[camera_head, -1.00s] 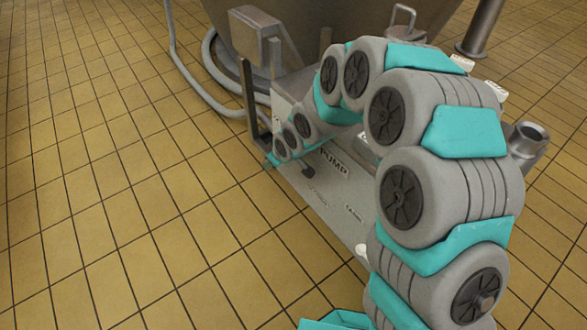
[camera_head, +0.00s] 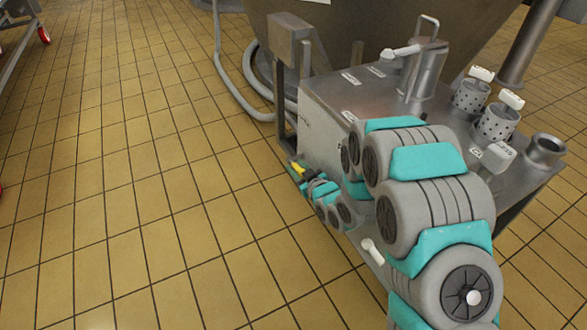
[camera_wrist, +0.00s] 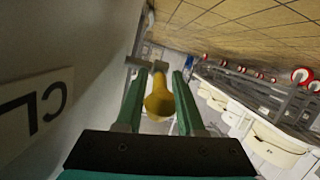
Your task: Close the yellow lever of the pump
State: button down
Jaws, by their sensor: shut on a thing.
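The yellow lever (camera_head: 297,168) shows as a small yellow piece at the lower left side of the pump (camera_head: 325,105), a grey metal box. In the wrist view the lever's rounded yellow end (camera_wrist: 159,99) sits between the two green fingers of my gripper (camera_wrist: 158,76). My gripper is shut on the lever, close beside the pump's wall. In the head view my gripper (camera_head: 305,180) is small and low at the pump's side, and my arm hides much of the pump's front. A label reading "CL" (camera_wrist: 38,108) shows on the wall at the left, partly cut off.
A large metal vat (camera_head: 375,35) stands behind the pump, with a grey hose (camera_head: 222,80) curving down to the floor. Perforated fittings (camera_head: 497,122) and an open pipe end (camera_head: 545,148) stand at the right. The tiled floor (camera_head: 130,190) at left is clear.

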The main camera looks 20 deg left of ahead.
jog(key=shift+f+t+y, duration=0.15)
jog(key=shift+t+y, duration=0.15)
jog(key=shift+t, duration=0.1)
dwell(0.3)
jog(key=c, duration=0.8)
grip_release()
jog(key=shift+a, duration=0.1)
